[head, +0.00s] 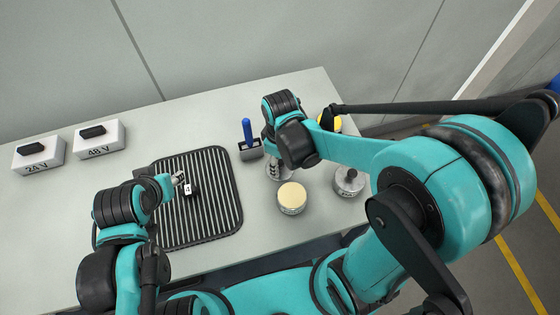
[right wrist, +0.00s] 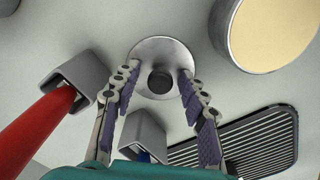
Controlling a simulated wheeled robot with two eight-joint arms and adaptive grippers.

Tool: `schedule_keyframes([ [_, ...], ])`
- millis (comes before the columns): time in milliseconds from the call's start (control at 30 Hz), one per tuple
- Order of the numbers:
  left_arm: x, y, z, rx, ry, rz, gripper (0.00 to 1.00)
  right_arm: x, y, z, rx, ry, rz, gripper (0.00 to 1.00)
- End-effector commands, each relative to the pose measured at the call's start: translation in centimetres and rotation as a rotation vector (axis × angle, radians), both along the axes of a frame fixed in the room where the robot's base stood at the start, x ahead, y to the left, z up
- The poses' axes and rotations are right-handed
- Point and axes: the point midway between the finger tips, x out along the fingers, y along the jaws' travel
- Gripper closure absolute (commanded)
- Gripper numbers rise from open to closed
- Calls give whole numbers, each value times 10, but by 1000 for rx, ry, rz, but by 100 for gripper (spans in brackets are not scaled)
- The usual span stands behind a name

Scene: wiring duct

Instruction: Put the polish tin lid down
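The polish tin lid (right wrist: 146,52) is a silver disc with a dark knob, in the right wrist view. It appears to lie flat on the table; its exact height is hard to tell. My right gripper (right wrist: 159,72) is open, its fingers on either side of the knob with gaps. In the head view my right gripper (head: 279,168) hangs over the table left of the open tin, and I cannot make out the lid there. The round polish tin (head: 291,198) has a cream top; it also shows in the right wrist view (right wrist: 272,35). My left gripper (head: 179,182) is over the black mat; its fingers are unclear.
A blue-handled tool (head: 247,131) stands in a grey holder; a red handle (right wrist: 38,125) shows in another. A silver knobbed tin (head: 349,181) stands right. Boxes marked 24 V (head: 38,155) and 48 V (head: 99,136) stand left.

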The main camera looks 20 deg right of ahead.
Motion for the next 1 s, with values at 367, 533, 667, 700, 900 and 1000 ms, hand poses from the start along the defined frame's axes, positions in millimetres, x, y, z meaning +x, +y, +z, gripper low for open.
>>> schedule_keyframes([
  [367, 0, 0, 15, 0, 0, 0, 60, 0, 0, 26, 0, 0, 0, 57],
  [533, 0, 0, 33, 0, 0, 0, 60, 0, 0, 67, 0, 0, 0, 57],
  [667, 0, 0, 43, 0, 0, 0, 60, 0, 0, 93, 0, 0, 0, 57],
  [700, 0, 0, 45, 0, 0, 0, 60, -1, 0, 100, 0, 0, 0, 57],
  [900, 0, 0, 52, 0, 0, 0, 60, 0, 0, 121, 0, -1, -2, 57],
  [1000, 0, 0, 52, 0, 0, 0, 60, -3, -4, 127, 4, -26, -37, 57],
])
